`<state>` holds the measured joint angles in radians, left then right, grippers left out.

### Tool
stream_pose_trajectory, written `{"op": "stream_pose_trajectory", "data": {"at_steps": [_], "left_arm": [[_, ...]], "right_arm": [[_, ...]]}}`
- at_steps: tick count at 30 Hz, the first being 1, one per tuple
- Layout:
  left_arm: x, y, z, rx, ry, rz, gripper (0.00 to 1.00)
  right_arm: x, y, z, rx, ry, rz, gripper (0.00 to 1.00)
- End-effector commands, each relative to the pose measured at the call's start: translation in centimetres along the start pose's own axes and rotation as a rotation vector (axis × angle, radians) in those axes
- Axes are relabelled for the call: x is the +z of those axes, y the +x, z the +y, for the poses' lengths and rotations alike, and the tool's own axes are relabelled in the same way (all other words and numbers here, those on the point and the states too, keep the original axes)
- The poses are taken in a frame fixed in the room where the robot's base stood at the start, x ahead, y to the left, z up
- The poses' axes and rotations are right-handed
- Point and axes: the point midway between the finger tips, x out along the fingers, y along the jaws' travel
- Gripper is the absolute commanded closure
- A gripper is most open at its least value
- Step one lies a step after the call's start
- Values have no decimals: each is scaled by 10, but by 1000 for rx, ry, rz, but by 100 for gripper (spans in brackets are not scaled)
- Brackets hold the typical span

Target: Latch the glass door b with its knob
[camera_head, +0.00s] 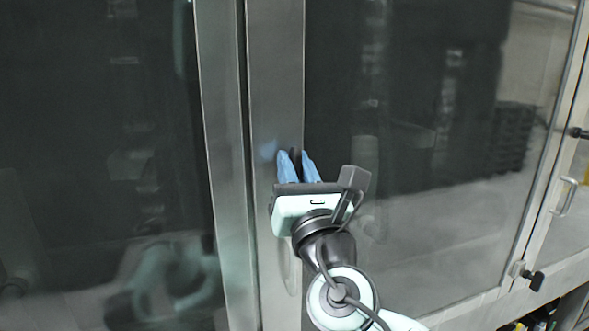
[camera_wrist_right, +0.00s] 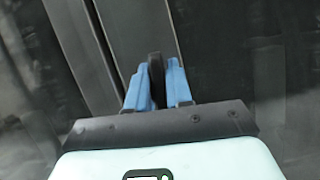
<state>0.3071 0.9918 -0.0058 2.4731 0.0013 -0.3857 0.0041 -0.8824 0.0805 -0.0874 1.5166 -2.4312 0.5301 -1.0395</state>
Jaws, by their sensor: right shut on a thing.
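A dark knob (camera_head: 296,157) sits on the metal frame of the glass door (camera_head: 420,150) that fills the middle and right of the head view. My right gripper (camera_head: 298,165) has its blue fingers on either side of this knob, shut on it. In the right wrist view the dark knob (camera_wrist_right: 156,75) stands upright between the two blue fingers (camera_wrist_right: 157,88). My gripper body hides the frame just below the knob. The door looks flush with the neighbouring frame, but I cannot tell whether it is latched. My left gripper is not in view.
Another dark glass panel (camera_head: 100,120) with a metal edge lies to the left, showing pale reflections. At the right are a metal handle (camera_head: 566,197), a black knob (camera_head: 579,133) and a lower black knob (camera_head: 535,279). A pale handle (camera_head: 290,270) is partly hidden below my right gripper.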

Motion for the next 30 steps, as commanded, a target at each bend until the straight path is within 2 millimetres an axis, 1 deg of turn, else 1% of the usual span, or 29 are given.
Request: {"op": "stream_pose_trajectory", "data": {"at_steps": [6,15,23,30], "left_arm": [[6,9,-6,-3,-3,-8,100],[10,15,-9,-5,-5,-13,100],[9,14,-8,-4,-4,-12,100],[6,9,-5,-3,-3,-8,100]], "right_arm": [[-2,0,-2,-68,161,0,100],[-2,0,-3,-177,426,0,100],[-2,0,-4,-271,654,0,100],[-2,0,-5,-358,864,0,100]]}}
